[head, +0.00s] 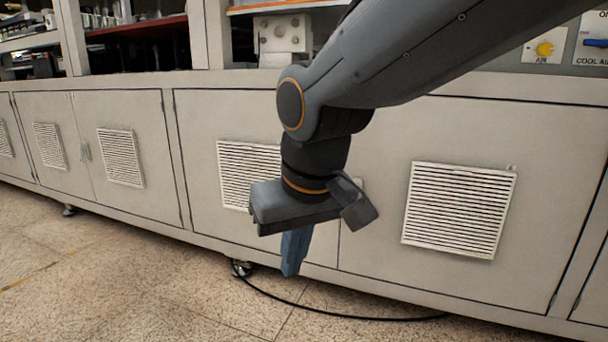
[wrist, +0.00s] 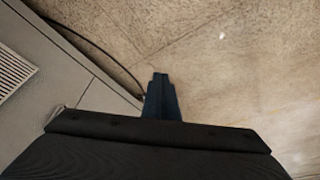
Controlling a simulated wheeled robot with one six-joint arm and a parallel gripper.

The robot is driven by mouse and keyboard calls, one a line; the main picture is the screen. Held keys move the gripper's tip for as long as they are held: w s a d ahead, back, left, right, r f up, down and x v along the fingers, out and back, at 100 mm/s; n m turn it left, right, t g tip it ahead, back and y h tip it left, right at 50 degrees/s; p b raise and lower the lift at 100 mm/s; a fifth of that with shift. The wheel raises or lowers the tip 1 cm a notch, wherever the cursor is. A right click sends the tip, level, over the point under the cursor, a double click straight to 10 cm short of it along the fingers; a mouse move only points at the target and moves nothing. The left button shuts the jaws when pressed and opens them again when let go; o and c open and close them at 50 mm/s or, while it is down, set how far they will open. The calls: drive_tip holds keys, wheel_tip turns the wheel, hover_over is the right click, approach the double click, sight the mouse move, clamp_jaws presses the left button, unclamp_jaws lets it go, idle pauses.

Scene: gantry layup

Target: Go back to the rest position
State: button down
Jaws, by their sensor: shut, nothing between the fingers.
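My gripper (head: 290,268) hangs pointing down at the end of my arm, in front of the long grey cabinet (head: 375,190) in the head view. Its blue-grey fingers are together with nothing between them. In the wrist view my gripper (wrist: 160,76) shows as one narrow closed shape above the tiled floor (wrist: 230,70). The gripper is apart from the floor. How far it stands from the cabinet front is hard to tell.
Vent grilles (head: 459,210) sit in the cabinet doors. A black cable (head: 340,315) lies on the floor by a cabinet foot (head: 242,268). Control knobs (head: 545,49) show at the upper right. The floor at lower left is clear.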

drive_tip(key=s+f+n+g+p, duration=0.1)
drive_tip(key=s+f+g, duration=0.15)
drive_tip(key=s, duration=0.45)
drive_tip(key=s+f+n+g+p, duration=0.1)
drive_tip(key=s+f, duration=0.2)
drive_tip(key=s, duration=0.4)
drive_tip(key=d+r+m+p, duration=0.2)
drive_tip(key=d+r+p, duration=0.5)
drive_tip(key=p, duration=0.5)
drive_tip(key=d+r+m+h+p, duration=0.1)
drive_tip(key=d+r+m+p, duration=0.1)
drive_tip(key=d+r+p, duration=0.5)
drive_tip(key=d+r+m+p, duration=0.3)
drive_tip(key=d+r+p, duration=0.4)
drive_tip(key=r+p, duration=0.8)
drive_tip(key=p, duration=0.4)
drive_tip(key=shift+w+r+h, duration=0.15)
drive_tip(key=shift+w+h, duration=0.15)
drive_tip(key=shift+h, duration=0.1)
drive_tip(key=shift+d, duration=0.1)
